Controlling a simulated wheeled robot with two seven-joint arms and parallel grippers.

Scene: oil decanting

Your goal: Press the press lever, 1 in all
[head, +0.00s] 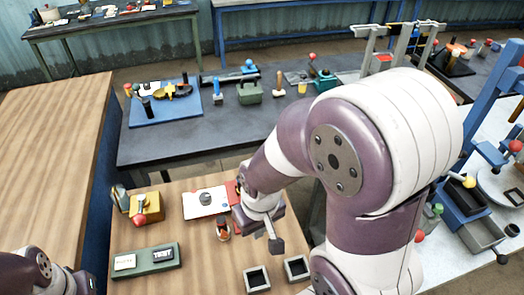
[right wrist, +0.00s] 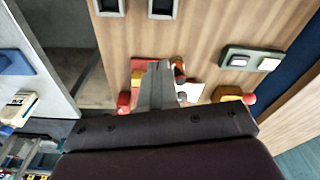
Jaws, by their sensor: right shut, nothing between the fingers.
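A red-based device (head: 233,189) stands on the near wooden table, mostly hidden behind my right arm in the head view. In the right wrist view its red base (right wrist: 143,64) lies behind my fingers, with a red ball knob (right wrist: 124,100) to their left. This may be the press and its lever; I cannot tell surely. My right gripper (head: 276,244) is shut and empty over the table, and its fingers also show in the right wrist view (right wrist: 157,70). I cannot tell whether they touch the device. Only part of my left arm shows; its gripper is out of view.
Nearby are a white plate with a grey knob (head: 205,201), a yellow box with a red knob (head: 147,207), a green tray (head: 145,261), a small red-and-black item (head: 223,230) and two dark square holders (head: 257,279). A blue-framed bench (head: 465,212) stands at the right.

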